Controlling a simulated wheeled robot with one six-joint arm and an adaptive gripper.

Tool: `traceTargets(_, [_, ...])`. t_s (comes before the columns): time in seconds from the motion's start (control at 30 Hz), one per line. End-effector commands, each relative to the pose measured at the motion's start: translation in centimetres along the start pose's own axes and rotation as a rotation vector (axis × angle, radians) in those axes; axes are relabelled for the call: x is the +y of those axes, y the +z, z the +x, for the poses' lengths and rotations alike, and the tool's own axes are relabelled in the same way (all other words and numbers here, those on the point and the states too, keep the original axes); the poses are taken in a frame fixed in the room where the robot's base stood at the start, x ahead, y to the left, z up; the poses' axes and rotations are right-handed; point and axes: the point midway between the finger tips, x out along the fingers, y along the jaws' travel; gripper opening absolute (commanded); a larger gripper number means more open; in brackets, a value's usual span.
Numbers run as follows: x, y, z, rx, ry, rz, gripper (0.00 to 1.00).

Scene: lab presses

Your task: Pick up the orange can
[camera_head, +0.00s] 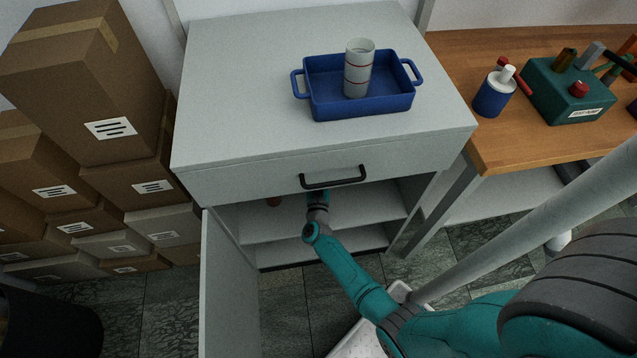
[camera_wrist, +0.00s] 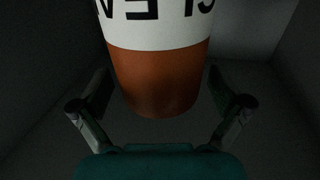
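The orange can (camera_wrist: 155,78) has a white label band with dark letters and fills the upper middle of the wrist view. Its top runs out of the picture. My gripper (camera_wrist: 160,95) is open, with one finger on each side of the can; I cannot tell whether either finger touches it. In the head view my arm reaches into the open cabinet (camera_head: 283,228) below the drawer, and the gripper itself is hidden under the cabinet top. A small orange-brown bit (camera_head: 273,201) shows inside on the upper shelf, left of my arm; I cannot tell whether it is the can.
The cabinet door (camera_head: 230,290) hangs open at the left. The drawer with its black handle (camera_head: 333,178) is shut above the opening. A blue tray (camera_head: 390,103) with a pale cup stands on top. Cardboard boxes (camera_head: 85,90) are stacked left; a wooden bench (camera_head: 540,140) stands right.

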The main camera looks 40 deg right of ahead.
Motion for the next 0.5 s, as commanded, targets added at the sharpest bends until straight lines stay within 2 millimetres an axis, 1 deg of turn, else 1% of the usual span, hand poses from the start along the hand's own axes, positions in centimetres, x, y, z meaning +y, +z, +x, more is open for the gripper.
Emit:
traceTargets(0.03, [-0.01, -0.01, -0.01, 0.0, 0.0, 0.0, 0.9])
traceTargets(0.07, [-0.01, -0.01, -0.01, 0.0, 0.0, 0.0, 0.82])
traceTargets(0.1, [-0.01, -0.01, -0.01, 0.0, 0.0, 0.0, 0.72])
traceTargets(0.17, [-0.01, -0.01, -0.02, 0.0, 0.0, 0.0, 0.57])
traceTargets(0.2, [-0.01, -0.01, -0.02, 0.0, 0.0, 0.0, 0.47])
traceTargets(0.27, [-0.01, -0.01, -0.02, 0.0, 0.0, 0.0, 0.33])
traceTargets(0.3, [-0.01, -0.01, -0.02, 0.0, 0.0, 0.0, 0.23])
traceTargets(0.37, [-0.01, -0.01, -0.02, 0.0, 0.0, 0.0, 0.07])
traceTargets(0.4, [-0.04, -0.11, 0.03, 0.002, 0.0, 0.001, 0.03])
traceTargets(0.5, [-0.03, -0.1, 0.02, 0.002, 0.0, 0.001, 0.03])
